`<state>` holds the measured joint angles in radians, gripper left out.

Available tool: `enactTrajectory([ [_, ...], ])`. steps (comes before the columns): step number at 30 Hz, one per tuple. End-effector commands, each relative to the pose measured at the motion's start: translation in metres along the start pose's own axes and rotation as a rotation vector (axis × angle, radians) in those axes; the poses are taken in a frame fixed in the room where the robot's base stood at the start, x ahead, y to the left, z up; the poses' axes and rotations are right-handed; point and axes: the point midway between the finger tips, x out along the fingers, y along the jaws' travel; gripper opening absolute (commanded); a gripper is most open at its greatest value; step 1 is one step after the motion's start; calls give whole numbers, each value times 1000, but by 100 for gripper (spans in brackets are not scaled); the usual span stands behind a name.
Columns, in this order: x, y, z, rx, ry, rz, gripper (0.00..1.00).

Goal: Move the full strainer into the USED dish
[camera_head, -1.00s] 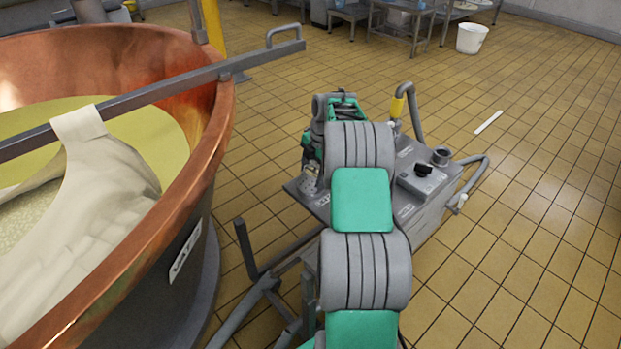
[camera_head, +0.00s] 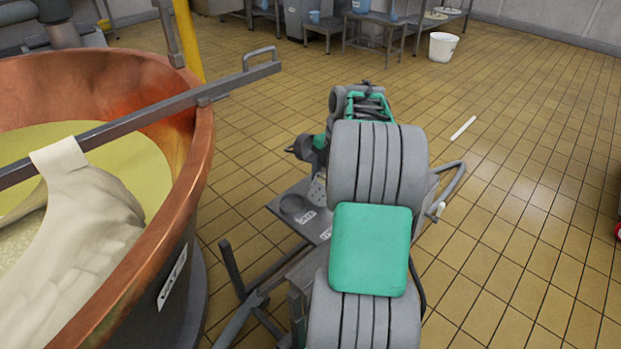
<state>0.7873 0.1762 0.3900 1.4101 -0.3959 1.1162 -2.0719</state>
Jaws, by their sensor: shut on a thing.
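My grey and green arm reaches forward over a grey stand (camera_head: 272,206). A pale, perforated piece, which seems to be the strainer (camera_head: 318,190), shows just left of the arm, under its far end. My gripper (camera_head: 318,172) is there, mostly hidden behind my arm, and appears shut on the strainer. What the strainer holds cannot be made out. A round dark dish (camera_head: 294,204) sits on the stand's left part, left of the strainer, and looks empty. My arm hides the stand's right part.
A large copper vat (camera_head: 190,185) stands at left, with cloth (camera_head: 75,240) over a grey bar (camera_head: 150,112) that juts past its rim. A pipe loop (camera_head: 452,185) rises at the stand's right. Tiled floor is open at right, with a white strip (camera_head: 463,128) lying there.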

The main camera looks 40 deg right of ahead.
Motion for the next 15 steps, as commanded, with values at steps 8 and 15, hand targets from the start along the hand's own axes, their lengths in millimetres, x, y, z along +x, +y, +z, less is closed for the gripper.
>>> enactTrajectory([
  [8, -4, -8, 0, -2, 0, 0, 5],
  [15, -8, -7, 0, -1, -1, 1, 5],
])
